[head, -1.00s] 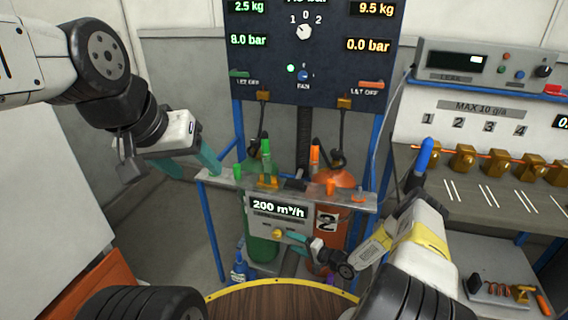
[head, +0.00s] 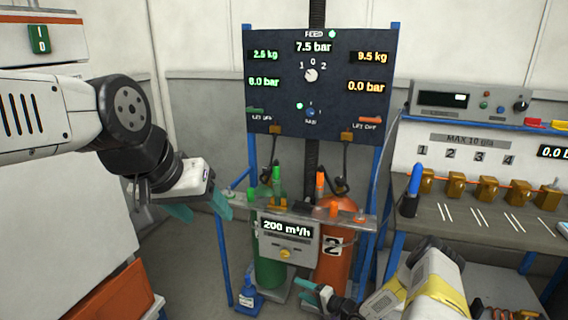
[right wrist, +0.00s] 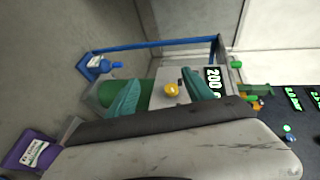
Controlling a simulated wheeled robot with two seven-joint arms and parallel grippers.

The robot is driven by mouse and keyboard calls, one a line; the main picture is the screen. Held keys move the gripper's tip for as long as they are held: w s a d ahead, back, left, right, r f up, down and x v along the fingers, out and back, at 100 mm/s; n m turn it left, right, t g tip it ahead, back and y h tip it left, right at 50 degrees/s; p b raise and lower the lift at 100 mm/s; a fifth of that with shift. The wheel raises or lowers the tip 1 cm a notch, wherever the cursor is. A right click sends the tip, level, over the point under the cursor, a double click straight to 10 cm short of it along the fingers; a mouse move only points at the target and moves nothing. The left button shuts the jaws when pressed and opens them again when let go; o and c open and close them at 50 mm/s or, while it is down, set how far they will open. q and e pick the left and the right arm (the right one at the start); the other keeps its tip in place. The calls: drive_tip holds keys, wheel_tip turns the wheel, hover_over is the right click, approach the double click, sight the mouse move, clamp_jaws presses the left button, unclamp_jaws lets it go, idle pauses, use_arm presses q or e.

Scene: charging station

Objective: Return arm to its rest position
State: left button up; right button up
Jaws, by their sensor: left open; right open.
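My left gripper (head: 200,207) is at the left in the head view, its teal fingers apart and empty, left of the charging station. My right gripper (head: 318,299) is low in the head view, below the flow unit reading 200 m³/h (head: 287,237). In the right wrist view its teal fingers (right wrist: 160,97) are spread, with the yellow knob (right wrist: 171,90) of the flow unit seen between them. I see nothing held. I cannot tell the exact gap between the right fingers and the unit.
A dark panel (head: 290,90) rises behind. A bench (head: 450,212) with brass blocks is at the right.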

drive_tip(key=w+d+r+n+h, duration=0.1)
drive_tip(key=w+d+r+h, duration=0.15)
drive_tip(key=r, duration=0.35)
drive_tip(key=w+d+r+n+g+h, duration=0.1)
drive_tip(key=w+d+r+n, duration=0.1)
drive_tip(key=w+d+r, duration=0.35)
drive_tip(key=w+d+r+n+h, duration=0.1)
drive_tip(key=w+d+r+h, duration=0.1)
drive_tip(key=r, duration=0.6)
drive_tip(key=s+d+r+n+h, duration=0.1)
drive_tip(key=s+d+r+h, duration=0.1)
drive_tip(key=r, duration=0.8)
drive_tip(key=s+d+r+n+h, duration=0.1)
drive_tip(key=s+d+r+h, duration=0.15)
drive_tip(key=r, duration=0.85)
drive_tip(key=s+a+r+g+h, duration=0.1)
drive_tip(key=s+r+h, duration=0.1)
drive_tip(key=s+r, duration=0.75)
drive_tip(key=s+a+r+y, duration=0.1)
drive_tip(key=s+a+r, duration=0.1)
drive_tip(key=s, duration=0.7)
drive_tip(key=s+a+r+n+g, duration=0.1)
drive_tip(key=s+a+r, duration=0.1)
drive_tip(key=s, duration=0.7)
drive_tip(key=s+a+r+g+y, duration=0.1)
drive_tip(key=s+a+r, duration=0.1)
drive_tip(key=s, duration=0.7)
drive_tip(key=shift+a+r+n+y, duration=0.3)
drive_tip(key=shift+a+r+n, duration=0.1)
drive_tip(key=shift+r, duration=0.35)
